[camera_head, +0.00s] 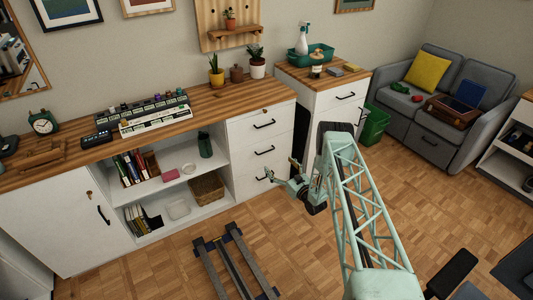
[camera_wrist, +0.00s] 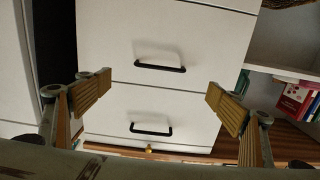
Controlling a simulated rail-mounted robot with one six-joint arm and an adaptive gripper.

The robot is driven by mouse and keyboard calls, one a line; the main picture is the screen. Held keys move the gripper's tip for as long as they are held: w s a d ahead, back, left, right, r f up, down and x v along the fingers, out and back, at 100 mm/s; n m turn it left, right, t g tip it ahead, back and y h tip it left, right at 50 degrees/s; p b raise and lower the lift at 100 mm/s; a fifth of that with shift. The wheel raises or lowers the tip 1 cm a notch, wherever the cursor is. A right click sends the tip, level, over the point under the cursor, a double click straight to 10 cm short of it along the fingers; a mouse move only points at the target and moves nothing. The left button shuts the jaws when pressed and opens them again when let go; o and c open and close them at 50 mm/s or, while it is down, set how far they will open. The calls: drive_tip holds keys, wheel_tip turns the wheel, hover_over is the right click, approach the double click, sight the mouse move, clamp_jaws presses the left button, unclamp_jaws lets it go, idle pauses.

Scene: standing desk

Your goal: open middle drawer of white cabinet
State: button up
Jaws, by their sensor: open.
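The white cabinet (camera_head: 247,140) has a stack of three drawers with black bar handles; all look shut. The middle drawer's handle (camera_head: 264,151) is clear in the head view. The wrist view is upside down, with the wood top low; there the middle drawer's handle (camera_wrist: 160,67) lies above the top drawer's handle (camera_wrist: 151,129). My gripper (camera_wrist: 158,92) is open and empty, its fingers spread wide to either side of the middle handle in the picture, apart from it. In the head view my gripper (camera_head: 275,178) is in front of the lower drawers.
Open shelves (camera_head: 170,185) with books and a basket are left of the drawers. A second white drawer cabinet (camera_head: 325,105) stands to the right, partly behind my arm. A green bin (camera_head: 374,125) is beyond it.

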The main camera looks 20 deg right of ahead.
drive_tip(key=shift+w+a+b, duration=0.25)
drive_tip(key=shift+w+b, duration=0.3)
drive_tip(key=shift+w, duration=1.65)
drive_tip(key=shift+w+a+b, duration=0.2)
drive_tip(key=shift+w+b, duration=0.4)
drive_tip(key=shift+w, duration=1.65)
drive_tip(key=shift+w+a+b, duration=0.25)
drive_tip(key=shift+w+b, duration=0.3)
drive_tip(key=shift+w, duration=1.65)
drive_tip(key=shift+c, duration=0.7)
drive_tip(key=c, duration=0.9)
drive_tip(key=shift+s, duration=0.15)
drive_tip(key=s+p, duration=0.2)
drive_tip(key=s, duration=0.6)
drive_tip(key=s+d+p, duration=0.1)
drive_tip(key=s+p, duration=0.1)
drive_tip(key=s, duration=0.6)
drive_tip(key=s+d+p, duration=0.1)
drive_tip(key=s+p, duration=0.1)
drive_tip(key=s, duration=0.6)
drive_tip(key=shift+d+p, duration=0.25)
drive_tip(key=shift+p, duration=0.15)
